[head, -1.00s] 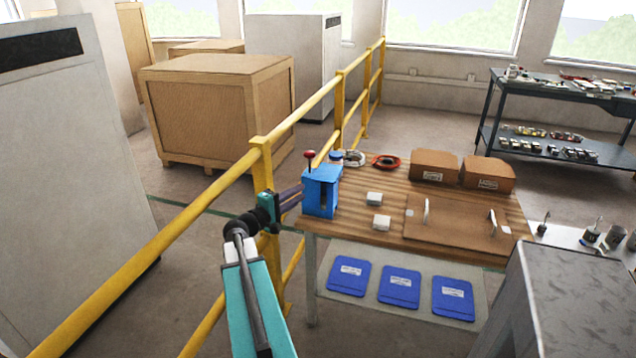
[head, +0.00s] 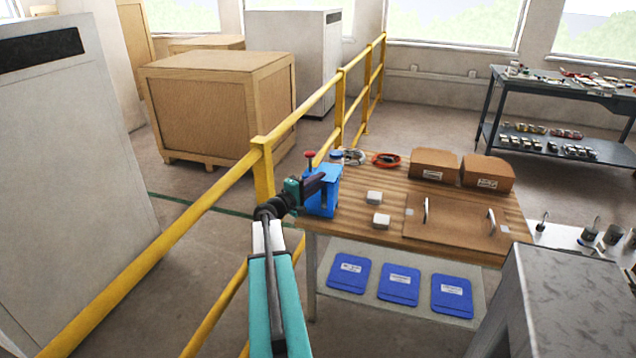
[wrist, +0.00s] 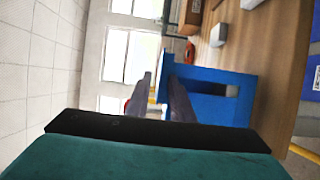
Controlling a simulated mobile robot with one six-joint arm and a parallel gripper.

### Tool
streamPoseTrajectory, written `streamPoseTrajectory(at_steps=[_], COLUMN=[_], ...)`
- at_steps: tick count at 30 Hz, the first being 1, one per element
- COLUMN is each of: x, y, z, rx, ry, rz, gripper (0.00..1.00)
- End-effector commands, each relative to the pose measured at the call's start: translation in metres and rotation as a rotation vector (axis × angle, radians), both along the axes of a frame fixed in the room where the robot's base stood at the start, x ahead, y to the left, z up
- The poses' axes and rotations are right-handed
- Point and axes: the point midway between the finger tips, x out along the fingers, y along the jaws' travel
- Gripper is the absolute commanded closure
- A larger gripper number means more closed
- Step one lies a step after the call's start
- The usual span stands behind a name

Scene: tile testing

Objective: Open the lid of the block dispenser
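The blue block dispenser (head: 322,202) stands upright at the table's near left corner, with a red knob (head: 310,154) on top. My gripper (head: 318,182) is at the dispenser's upper left side and hides part of it. In the wrist view, which is turned sideways, the dispenser (wrist: 215,78) lies right of centre. My gripper's two fingers (wrist: 161,97) show a gap between them, with nothing seen held. One finger overlaps the dispenser's top edge; the other is beyond it, over the window background. A bit of red shows beside that finger. I cannot tell whether a finger touches the dispenser.
A yellow railing (head: 200,211) runs close to the left of my arm.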

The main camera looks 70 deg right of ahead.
Motion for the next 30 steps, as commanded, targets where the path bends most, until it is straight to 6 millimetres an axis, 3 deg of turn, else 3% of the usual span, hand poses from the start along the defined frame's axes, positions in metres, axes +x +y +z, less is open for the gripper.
streamPoseTrajectory(at_steps=[6,10,30], x=[-0.0004,-0.0006,-0.0014], y=[-0.0001,-0.0001,-0.0004], z=[-0.0001,-0.0001,-0.0002], rx=[0.000,0.000,0.000], ry=[0.000,0.000,0.000], rz=[0.000,0.000,-0.002], gripper=[0.79,1.00,1.00])
